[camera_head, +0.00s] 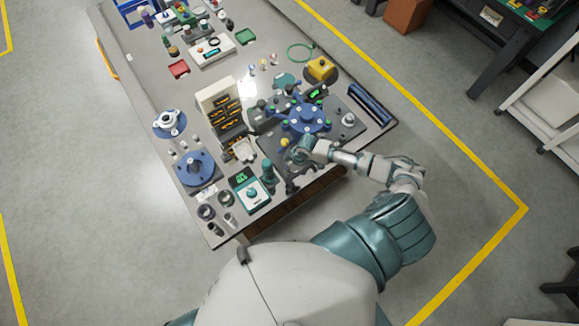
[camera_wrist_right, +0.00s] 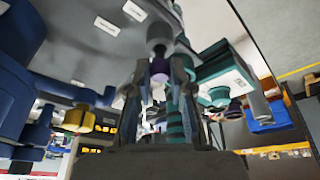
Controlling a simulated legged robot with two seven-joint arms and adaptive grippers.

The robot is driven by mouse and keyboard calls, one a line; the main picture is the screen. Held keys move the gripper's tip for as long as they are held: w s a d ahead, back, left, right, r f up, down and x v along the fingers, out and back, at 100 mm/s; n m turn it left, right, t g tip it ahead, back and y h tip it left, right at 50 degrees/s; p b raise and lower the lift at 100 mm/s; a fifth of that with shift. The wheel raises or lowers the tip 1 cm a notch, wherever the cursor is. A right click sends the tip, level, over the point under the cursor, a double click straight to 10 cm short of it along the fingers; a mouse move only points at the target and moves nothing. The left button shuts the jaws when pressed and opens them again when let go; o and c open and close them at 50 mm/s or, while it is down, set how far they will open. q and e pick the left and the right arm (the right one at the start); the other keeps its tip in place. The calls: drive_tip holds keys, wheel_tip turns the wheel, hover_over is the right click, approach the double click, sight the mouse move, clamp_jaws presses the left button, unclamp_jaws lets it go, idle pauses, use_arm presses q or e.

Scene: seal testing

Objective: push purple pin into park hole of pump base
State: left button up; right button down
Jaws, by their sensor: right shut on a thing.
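The purple pin (camera_wrist_right: 159,70) shows between the fingers of my right gripper (camera_wrist_right: 160,82) in the right wrist view. A grey cylindrical part (camera_wrist_right: 158,38) lies in line with the pin there; I cannot tell whether they touch. In the head view my right gripper (camera_head: 298,156) is at the front edge of the dark plate, beside the blue round pump part (camera_head: 306,118) with green-topped knobs. The pin and the park hole cannot be made out in the head view. The pump base (camera_head: 348,131) appears to be the dark plate under the blue part. My left gripper is out of view.
A teal-and-white device (camera_head: 250,195) and a dark teal upright post (camera_head: 268,174) stand left of my gripper.

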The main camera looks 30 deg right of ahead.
drive_tip(key=shift+f, duration=0.6)
idle(0.6)
drive_tip(key=c, duration=1)
unclamp_jaws()
drive_tip(key=shift+o, duration=0.2)
drive_tip(key=shift+r, duration=0.1)
wheel_tip(320, 180, up, 3)
drive_tip(key=shift+f+p, duration=0.15)
drive_tip(key=shift+p, duration=1)
drive_tip(key=shift+r, duration=1.05)
